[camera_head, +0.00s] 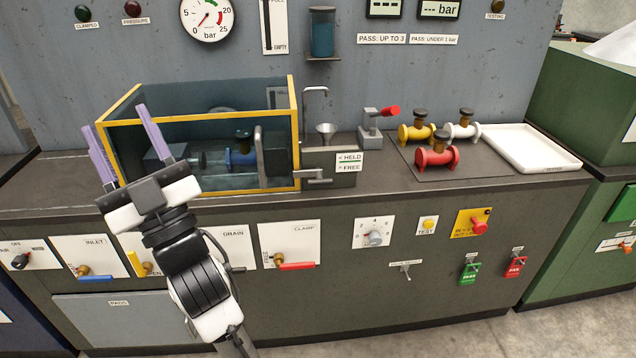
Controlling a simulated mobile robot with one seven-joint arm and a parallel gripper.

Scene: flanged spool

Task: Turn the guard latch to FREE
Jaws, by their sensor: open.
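The guard latch (314,177) is a small grey metal lever at the lower right corner of the yellow-framed guard (297,130). It lies roughly level, beside a label (348,163) reading HELD and FREE. The picture is too small to tell which word it points to. The guard is a clear box with a grey upright handle (259,153) and looks closed, with a blue spool (241,150) inside. My gripper (117,117) is open and empty, its two purple fingers pointing up in front of the guard's left end, well left of the latch.
Yellow, white and red spools (436,152) sit on a dark mat beside a white tray (520,145). Below the counter edge are the INLET (90,270), DRAIN and CLAMP (295,265) valve handles, knobs and buttons.

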